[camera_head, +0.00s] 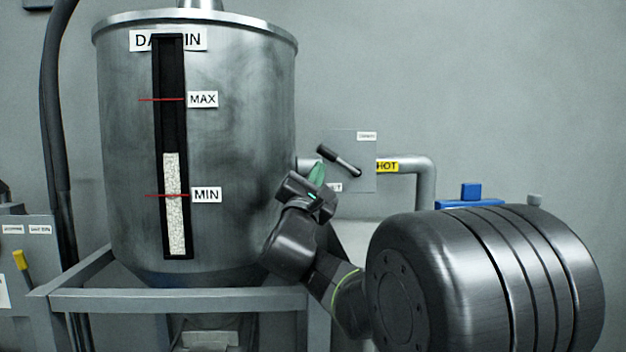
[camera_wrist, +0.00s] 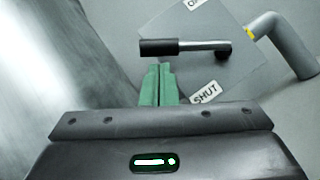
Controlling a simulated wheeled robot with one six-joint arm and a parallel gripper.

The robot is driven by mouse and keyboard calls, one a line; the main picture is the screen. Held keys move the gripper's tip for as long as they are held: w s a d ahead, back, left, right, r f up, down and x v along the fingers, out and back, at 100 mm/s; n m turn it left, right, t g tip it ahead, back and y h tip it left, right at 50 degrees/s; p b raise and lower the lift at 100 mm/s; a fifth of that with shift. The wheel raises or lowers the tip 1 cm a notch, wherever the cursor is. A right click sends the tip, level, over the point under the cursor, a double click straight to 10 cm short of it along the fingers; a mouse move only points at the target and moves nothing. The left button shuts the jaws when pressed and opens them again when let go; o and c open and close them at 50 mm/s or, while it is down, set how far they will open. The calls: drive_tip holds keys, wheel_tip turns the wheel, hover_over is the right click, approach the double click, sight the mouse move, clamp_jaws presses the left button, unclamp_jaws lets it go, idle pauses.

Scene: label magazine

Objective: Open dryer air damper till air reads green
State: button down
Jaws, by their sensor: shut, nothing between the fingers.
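The damper lever (camera_head: 339,160) is a metal rod with a black grip, mounted on a grey plate (camera_head: 364,135) at the hot pipe beside the dryer bin. In the head view it slants from upper left to lower right. In the wrist view the lever (camera_wrist: 185,46) lies almost level, its black grip at the left. A label reading SHUT (camera_wrist: 205,93) sits below it; another at the top is cut off. My gripper (camera_head: 317,172) has green fingers, shut and empty. In the wrist view the fingertips (camera_wrist: 159,68) are just below the grip; I cannot tell whether they touch. No air reading is legible.
The large steel bin (camera_head: 240,130) stands left of the plate, with a level window marked MAX and MIN. The pipe (camera_head: 425,172) with a yellow HOT label runs right of the plate. A frame rail (camera_head: 180,299) crosses below. A yellow-handled lever (camera_head: 20,260) stands far left.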

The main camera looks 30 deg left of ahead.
sight(325, 156)
drive_tip(key=shift+w+r, duration=0.35)
drive_tip(key=shift+w, duration=0.2)
drive_tip(key=shift+w+d+r+m+h, duration=0.1)
drive_tip(key=shift+d+r+m+h, duration=0.05)
drive_tip(key=shift+r+m+h, duration=0.4)
drive_tip(key=shift+w+d+r+m+h, duration=0.1)
drive_tip(key=shift+r+m+h, duration=0.3)
drive_tip(key=shift+m, duration=0.25)
drive_tip(key=shift+f, duration=0.15)
